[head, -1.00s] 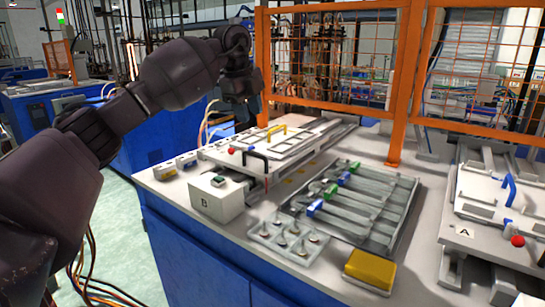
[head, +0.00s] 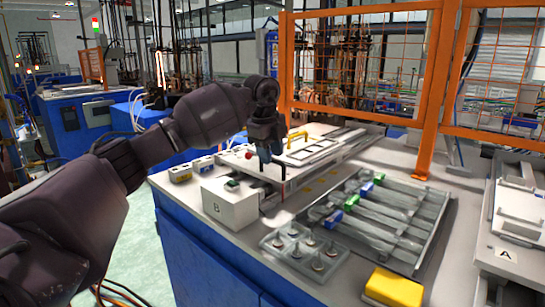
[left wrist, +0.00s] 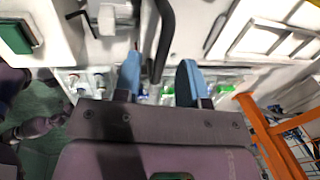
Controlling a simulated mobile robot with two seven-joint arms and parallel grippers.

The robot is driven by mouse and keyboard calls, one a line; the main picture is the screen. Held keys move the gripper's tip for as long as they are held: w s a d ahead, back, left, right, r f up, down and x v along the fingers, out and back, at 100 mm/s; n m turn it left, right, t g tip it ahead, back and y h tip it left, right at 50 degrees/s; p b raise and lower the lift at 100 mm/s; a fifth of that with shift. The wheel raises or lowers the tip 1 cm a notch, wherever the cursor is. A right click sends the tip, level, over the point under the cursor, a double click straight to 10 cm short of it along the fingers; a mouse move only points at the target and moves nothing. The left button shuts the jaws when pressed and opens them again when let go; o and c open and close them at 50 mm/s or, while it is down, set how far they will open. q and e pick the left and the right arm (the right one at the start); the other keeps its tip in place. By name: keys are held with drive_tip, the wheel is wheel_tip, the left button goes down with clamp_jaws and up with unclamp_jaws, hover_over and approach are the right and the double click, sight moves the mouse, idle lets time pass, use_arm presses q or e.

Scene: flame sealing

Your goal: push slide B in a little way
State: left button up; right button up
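Slide B is the white slide (head: 325,150) behind the box marked B (head: 230,204). A yellow handle (head: 297,138) stands on its top and a red knob (head: 249,155) is at its left. A black handle (head: 284,168) stands at its near end; it also shows in the left wrist view (left wrist: 165,35). My left gripper (head: 270,155) points down at this black handle. In the left wrist view its blue fingertips (left wrist: 158,75) are spread, with the handle's bar between them and gaps showing. Whether either finger touches it I cannot tell. My right gripper is not in view.
A metal tray (head: 432,230) with several tubes lies right of slide B. A clear tray (head: 278,242) of small parts and a yellow block (head: 395,287) are nearer. An orange fence (head: 430,120) stands behind. Slide A's unit (head: 510,240) is at the right edge.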

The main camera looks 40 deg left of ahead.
use_arm(q)
drive_tip(key=shift+w+f, duration=0.1)
drive_tip(key=shift+f, duration=0.3)
clamp_jaws()
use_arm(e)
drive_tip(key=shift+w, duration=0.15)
use_arm(q)
drive_tip(key=shift+r, duration=0.1)
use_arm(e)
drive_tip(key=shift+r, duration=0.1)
